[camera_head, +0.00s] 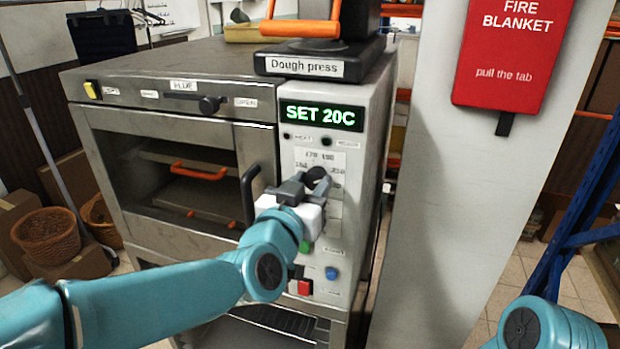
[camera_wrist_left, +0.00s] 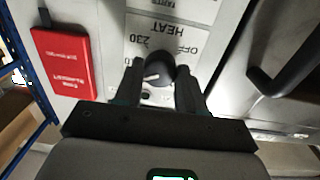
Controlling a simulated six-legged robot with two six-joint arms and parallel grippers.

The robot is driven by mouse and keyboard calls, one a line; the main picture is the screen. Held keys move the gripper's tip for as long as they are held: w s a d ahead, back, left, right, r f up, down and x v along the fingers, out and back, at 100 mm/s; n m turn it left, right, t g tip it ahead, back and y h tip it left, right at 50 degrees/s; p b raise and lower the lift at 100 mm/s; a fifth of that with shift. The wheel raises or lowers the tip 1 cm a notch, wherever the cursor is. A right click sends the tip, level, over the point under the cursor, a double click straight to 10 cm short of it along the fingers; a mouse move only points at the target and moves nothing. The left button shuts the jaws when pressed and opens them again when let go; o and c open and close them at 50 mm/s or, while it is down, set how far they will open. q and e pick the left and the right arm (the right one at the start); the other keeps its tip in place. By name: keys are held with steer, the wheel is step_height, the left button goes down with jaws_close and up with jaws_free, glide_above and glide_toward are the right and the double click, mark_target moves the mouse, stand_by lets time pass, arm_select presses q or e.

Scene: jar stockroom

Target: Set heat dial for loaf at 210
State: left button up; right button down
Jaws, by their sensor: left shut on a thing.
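The oven's control panel (camera_head: 360,140) faces me, and its green display (camera_head: 320,115) reads "SET 20C". The black heat dial (camera_head: 317,175) is a round knob on a white printed scale below the display. My left gripper (camera_head: 304,186) is shut on the dial, one finger on each side. In the left wrist view the dial (camera_wrist_left: 158,70) sits between the fingertips (camera_wrist_left: 157,84). The "HEAT" label appears upside down there, with "OFF" and "230" beside the dial. A pale pointer mark shows on the knob. My right gripper is out of view; only part of that arm shows.
A dough press (camera_head: 320,60) stands on the oven top. The oven door handle (camera_head: 249,195) is close left of my gripper. Green, red and blue buttons (camera_head: 332,273) lie below. A red fire blanket (camera_head: 513,50) hangs on the pillar at right.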

arm_select(q)
steer(key=shift+f+m+p, duration=0.1)
steer(key=shift+m+p, duration=0.35)
steer(key=shift+m, duration=0.55)
steer(key=o, duration=1.1)
steer(key=shift+c, duration=0.2)
steer(key=b+v, duration=0.1)
steer(key=v, duration=1.5)
steer(key=shift+s+r+b, duration=0.2)
steer(key=shift+b, duration=0.1)
steer(key=shift+a, duration=0.15)
